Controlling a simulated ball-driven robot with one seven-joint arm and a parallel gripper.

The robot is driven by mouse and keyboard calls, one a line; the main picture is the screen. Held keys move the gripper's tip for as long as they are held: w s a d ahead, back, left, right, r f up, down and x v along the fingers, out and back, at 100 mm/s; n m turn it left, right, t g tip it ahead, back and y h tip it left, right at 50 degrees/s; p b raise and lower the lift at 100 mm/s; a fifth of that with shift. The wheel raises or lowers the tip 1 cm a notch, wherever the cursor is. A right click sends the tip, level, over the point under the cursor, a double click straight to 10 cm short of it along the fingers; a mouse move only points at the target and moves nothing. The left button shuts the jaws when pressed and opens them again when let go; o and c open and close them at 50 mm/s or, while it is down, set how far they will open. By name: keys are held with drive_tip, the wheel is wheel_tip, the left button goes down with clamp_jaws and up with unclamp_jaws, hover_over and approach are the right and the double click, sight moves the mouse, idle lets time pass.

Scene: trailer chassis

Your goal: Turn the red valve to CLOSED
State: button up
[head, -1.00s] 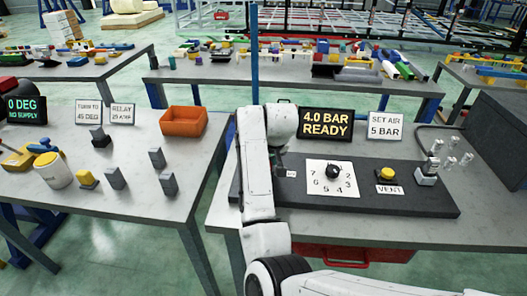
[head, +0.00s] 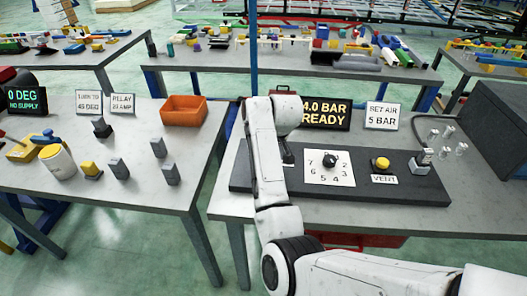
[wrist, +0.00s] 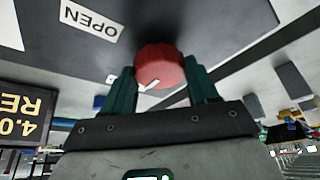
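The red valve (wrist: 160,66) is a round knob with a white pointer mark that points to the lower left in the wrist view. My gripper (wrist: 161,80) has one green finger on each side of the knob. Both fingers appear to touch its sides. A white OPEN label (wrist: 91,19) lies on the dark panel, up and left of the knob. A small white label edge (wrist: 112,78) shows beside the left finger; its text cannot be read. In the head view my gripper (head: 287,158) is low over the left part of the dark panel (head: 420,190), and the valve is hidden.
On the panel, right of my gripper, are a numbered dial (head: 330,168) with a black knob and a yellow VENT button (head: 381,164). Behind stand a "4.0 BAR READY" display (head: 324,114) and a "SET AIR 5 BAR" sign (head: 381,116). An orange bin (head: 184,110) sits on the left table.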

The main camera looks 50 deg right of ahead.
drive_tip(key=o, duration=0.4)
drive_tip(key=shift+o, duration=0.2)
drive_tip(key=v, duration=1)
drive_tip(key=shift+s+r+b, duration=0.2)
drive_tip(key=shift+r+b, duration=0.15)
drive_tip(key=shift+b, duration=0.1)
drive_tip(key=shift+a, duration=0.1)
